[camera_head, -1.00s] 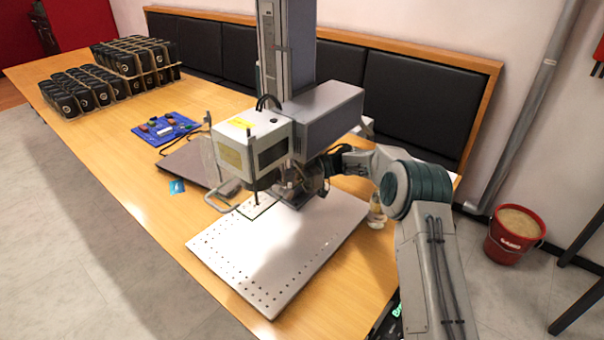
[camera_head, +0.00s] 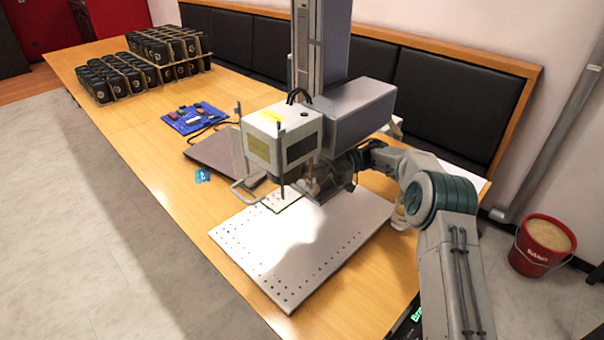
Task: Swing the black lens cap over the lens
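The laser marker's pale grey head (camera_head: 283,138) hangs from its column above the perforated white base plate (camera_head: 270,250). Its underside with the lens is mostly hidden, and I cannot make out the black lens cap clearly. My gripper (camera_head: 316,187) is below and just right of the marker head, close to its underside. My arm reaches in from the right. The fingers are small and partly shaded, so I cannot tell whether they are open or shut or touch the cap.
A grey laptop-like slab (camera_head: 218,155) and a blue circuit board (camera_head: 195,118) lie behind left on the wooden table (camera_head: 130,110). Racks of black items (camera_head: 165,55) stand at the far end. A red sand bucket (camera_head: 541,246) is on the floor at right.

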